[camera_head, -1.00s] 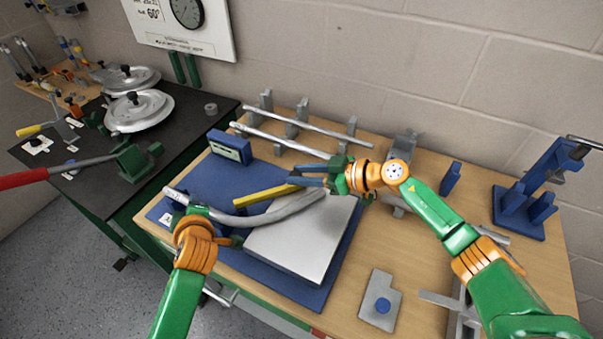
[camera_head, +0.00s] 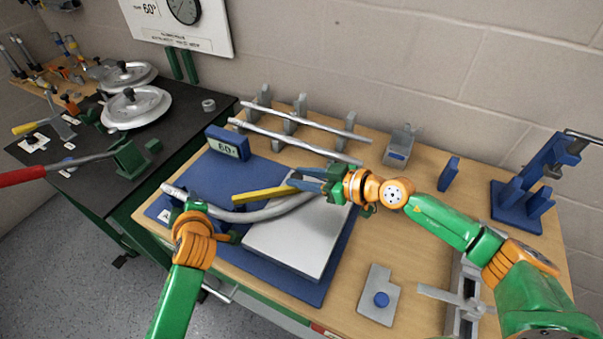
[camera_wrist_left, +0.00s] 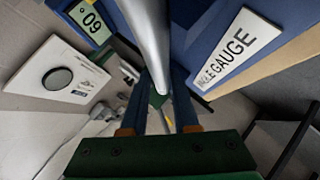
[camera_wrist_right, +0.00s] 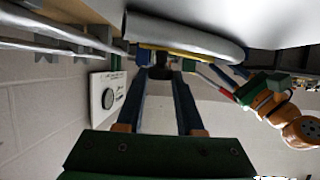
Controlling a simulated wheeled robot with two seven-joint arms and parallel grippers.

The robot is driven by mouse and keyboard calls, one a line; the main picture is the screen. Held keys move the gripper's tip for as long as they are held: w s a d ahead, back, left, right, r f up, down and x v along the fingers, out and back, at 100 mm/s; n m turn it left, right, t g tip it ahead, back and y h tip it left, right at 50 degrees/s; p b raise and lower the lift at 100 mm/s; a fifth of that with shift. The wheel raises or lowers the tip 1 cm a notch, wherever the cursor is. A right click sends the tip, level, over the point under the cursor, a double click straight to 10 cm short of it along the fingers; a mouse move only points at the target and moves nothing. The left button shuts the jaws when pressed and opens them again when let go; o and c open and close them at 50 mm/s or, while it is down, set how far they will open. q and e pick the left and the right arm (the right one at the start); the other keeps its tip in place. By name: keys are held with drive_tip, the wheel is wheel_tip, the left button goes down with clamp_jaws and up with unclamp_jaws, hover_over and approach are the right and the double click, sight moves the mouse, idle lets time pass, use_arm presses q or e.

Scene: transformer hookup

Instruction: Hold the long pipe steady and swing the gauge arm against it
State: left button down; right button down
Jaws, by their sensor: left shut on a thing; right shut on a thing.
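The long pipe (camera_head: 268,212) is grey and gently curved, over the blue mat and the pale plate. My left gripper (camera_head: 187,208) is shut on its left part; the left wrist view shows the pipe (camera_wrist_left: 150,45) running between the fingers. The gauge arm (camera_head: 262,193) is a yellow bar lying just behind the pipe. My right gripper (camera_head: 300,181) is shut on its dark right end, which shows as a dark knob (camera_wrist_right: 160,72) in the right wrist view. There the yellow bar runs close along the pipe (camera_wrist_right: 185,35); I cannot tell whether they touch.
A blue display block (camera_head: 228,143) shows a number near 60. Two straight pipes (camera_head: 290,140) lie on grey supports behind. A pale plate (camera_head: 290,250) lies on the blue mat (camera_head: 215,262). A blue stand (camera_head: 525,195) is at right.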

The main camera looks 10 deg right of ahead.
drive_tip(key=c, duration=0.5)
unclamp_jaws()
drive_tip(key=shift+c, duration=0.2)
drive_tip(key=v, duration=1.2)
drive_tip(key=shift+s, duration=0.1)
